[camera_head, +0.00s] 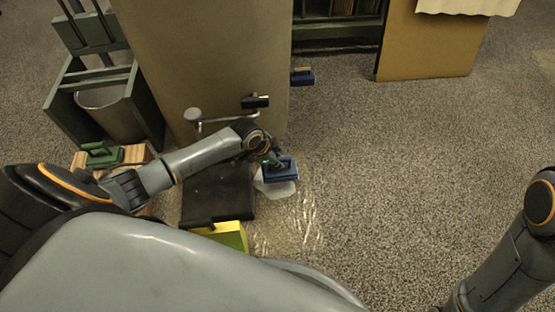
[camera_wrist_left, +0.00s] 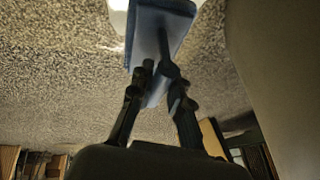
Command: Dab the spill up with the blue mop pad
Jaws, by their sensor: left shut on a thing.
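My left gripper (camera_head: 274,161) is shut on the blue mop pad (camera_head: 285,173), right of the dark mat. In the left wrist view, the fingers (camera_wrist_left: 154,72) close on the pad's upright blue grip, and the pad (camera_wrist_left: 160,22) reaches to the top edge. The spill (camera_head: 290,228) is a clear, shiny, streaky patch on the speckled floor, below and around the pad in the head view. A whitish patch (camera_head: 278,190) shows just under the pad; I cannot tell whether the pad touches it. My right gripper is out of view.
A tan panel (camera_head: 205,60) stands behind. A dark mat (camera_head: 220,185), a yellow-green block (camera_head: 229,234) and a green-topped pad (camera_head: 101,155) lie left. Another blue pad (camera_head: 303,77) is by the panel. A bucket (camera_head: 108,110) stands back left. Floor to the right is clear.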

